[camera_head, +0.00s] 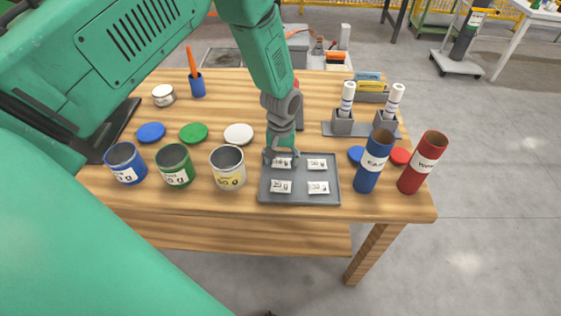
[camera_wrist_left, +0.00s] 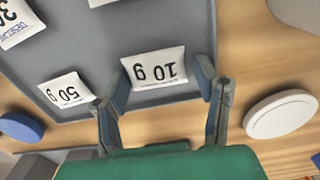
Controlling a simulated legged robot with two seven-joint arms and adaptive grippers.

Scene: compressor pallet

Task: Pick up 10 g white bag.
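The 10 g white bag (camera_wrist_left: 157,72) lies flat on the grey tray (camera_wrist_left: 200,28), near its edge. In the head view this bag (camera_head: 283,164) is at the tray's upper left, partly covered by my left gripper (camera_head: 281,157). My left gripper (camera_wrist_left: 165,100) is low over the tray with its fingers spread, one on each side of the bag. The left finger in the wrist view is close to the bag's edge; a small gap shows at the other finger. I cannot tell whether either touches. My right gripper is not in view.
Other white bags share the tray, including a 50 g bag (camera_wrist_left: 67,91) beside the fingers. A white lid (camera_head: 239,134) and a yellow-labelled can (camera_head: 228,168) stand left of the tray. A blue tube (camera_head: 374,162) and a red tube (camera_head: 422,163) stand right of it.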

